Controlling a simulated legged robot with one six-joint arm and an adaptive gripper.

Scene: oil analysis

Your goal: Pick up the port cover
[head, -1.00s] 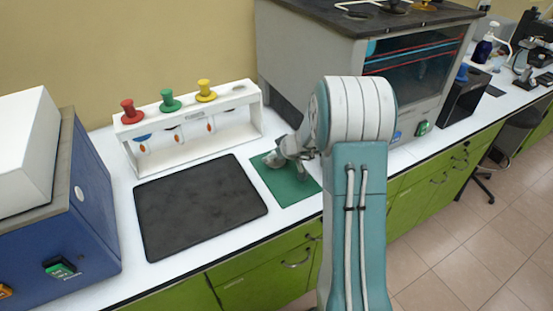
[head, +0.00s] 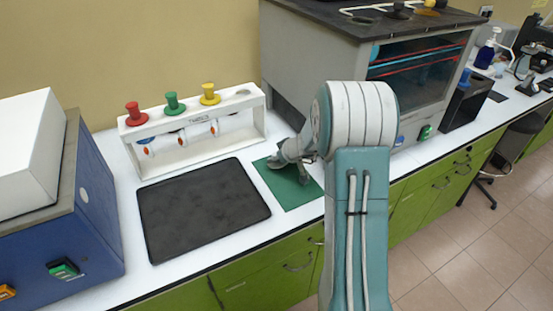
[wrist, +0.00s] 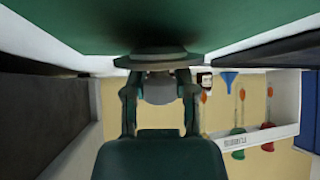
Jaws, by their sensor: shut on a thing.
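My gripper (wrist: 159,98) is shut on the port cover (wrist: 158,58), a grey-brown disc with a rounded knob between my two fingers. In the wrist view the disc lies against or very close to the green mat (wrist: 60,25), with a dark shadow beside it. I cannot tell whether it touches the mat. In the head view my gripper (head: 303,178) points down over the green mat (head: 287,193).
A dark tray (head: 203,210) lies left of the mat. A white rack (head: 190,160) with red, green and yellow funnels stands behind it. A grey cabinet (head: 320,50) with a dark glass front rises behind my arm. A blue machine (head: 60,225) stands far left.

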